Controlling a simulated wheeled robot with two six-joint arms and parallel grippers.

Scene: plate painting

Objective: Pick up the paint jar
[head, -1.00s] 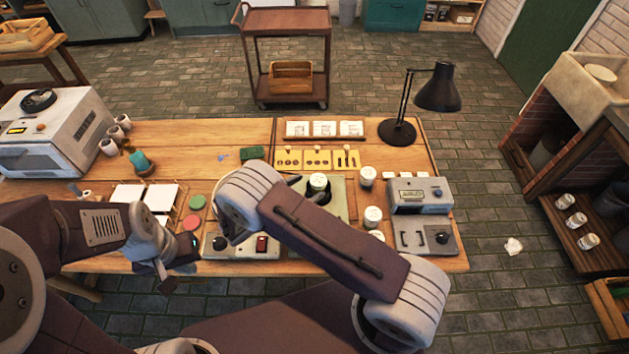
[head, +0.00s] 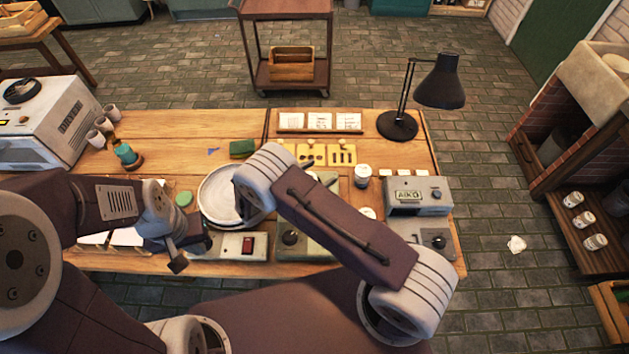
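A white-lidded paint jar (head: 363,175) stands upright on the table, left of the grey box with a display. Another pale lid (head: 367,213) shows partly behind my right forearm. My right arm crosses the middle of the table. Its wrist is bent down over the round white plate (head: 213,197), and its fingers are hidden or too dark to read. My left gripper (head: 184,247) is low at the table's front left, near the switch box, well away from the jars. Its finger gap is unclear.
A black lamp (head: 398,124) stands at the back right. The grey display box (head: 412,194) and a knob box (head: 432,240) fill the right front.

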